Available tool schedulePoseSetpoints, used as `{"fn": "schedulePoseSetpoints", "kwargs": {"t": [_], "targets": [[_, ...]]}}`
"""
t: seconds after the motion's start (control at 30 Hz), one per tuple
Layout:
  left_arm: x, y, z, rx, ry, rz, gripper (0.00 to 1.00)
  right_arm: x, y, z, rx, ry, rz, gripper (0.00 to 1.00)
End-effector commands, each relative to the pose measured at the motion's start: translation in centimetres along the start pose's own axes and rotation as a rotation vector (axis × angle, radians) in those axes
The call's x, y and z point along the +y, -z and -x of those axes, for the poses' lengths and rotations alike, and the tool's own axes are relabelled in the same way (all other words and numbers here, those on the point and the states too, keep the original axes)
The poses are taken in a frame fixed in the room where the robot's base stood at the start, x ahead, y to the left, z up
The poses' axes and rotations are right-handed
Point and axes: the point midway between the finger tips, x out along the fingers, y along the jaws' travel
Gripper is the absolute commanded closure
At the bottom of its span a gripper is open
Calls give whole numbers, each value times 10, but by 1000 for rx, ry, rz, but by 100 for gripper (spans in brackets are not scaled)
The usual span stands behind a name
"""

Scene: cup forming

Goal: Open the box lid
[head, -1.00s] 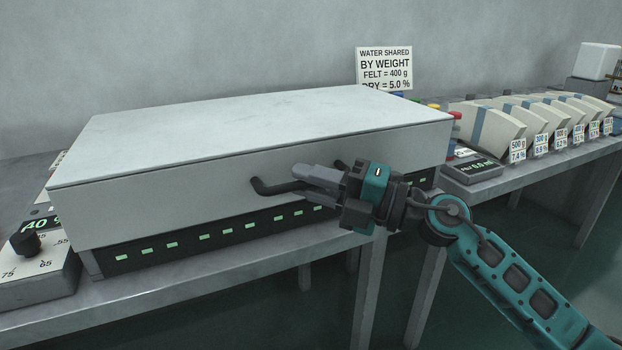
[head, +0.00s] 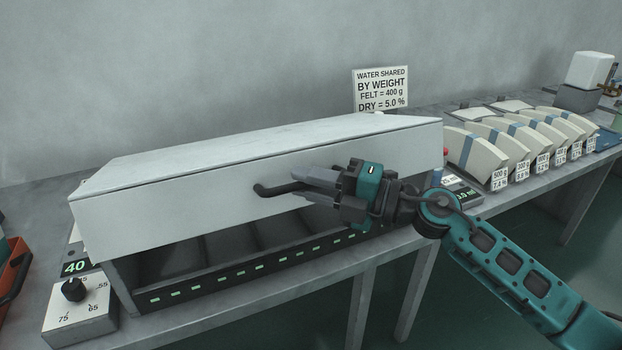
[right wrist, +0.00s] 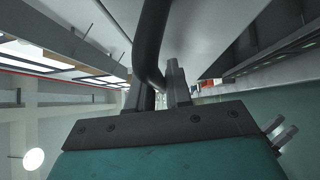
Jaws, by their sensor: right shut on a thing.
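The box lid (head: 190,205) is a long pale grey cover over a dark box (head: 180,294) on the table. Its front edge is raised, and dark compartments show in the gap beneath it. A dark bar handle (head: 270,190) sticks out of the lid's front face. My right gripper (head: 312,180) is shut on the handle; its fingers hide part of it. In the right wrist view the dark handle (right wrist: 152,40) runs down between the two fingers (right wrist: 160,90). My left gripper is not in view.
A dial unit (head: 80,305) stands at the box's left end. Several cream curved pieces (head: 480,155) with weight labels stand to the right. A sign (head: 380,90) stands behind the box. An orange-red object (head: 14,270) is at the far left edge.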

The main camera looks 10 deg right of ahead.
Motion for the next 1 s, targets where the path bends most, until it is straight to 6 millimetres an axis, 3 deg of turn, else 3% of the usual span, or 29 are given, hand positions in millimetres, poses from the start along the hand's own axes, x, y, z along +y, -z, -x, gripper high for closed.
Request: {"fn": "schedulePoseSetpoints", "kwargs": {"t": [0.03, 0.5, 0.73, 1.0], "targets": [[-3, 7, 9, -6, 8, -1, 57, 18, -3, -2, -3, -3, 4, 100], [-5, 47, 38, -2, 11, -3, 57, 84, -21, -20, -2, -5, 7, 100], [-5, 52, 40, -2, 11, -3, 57, 103, -29, -29, -2, -4, 5, 100], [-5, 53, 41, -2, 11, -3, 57, 111, -33, -32, -2, -4, 4, 100]]}}
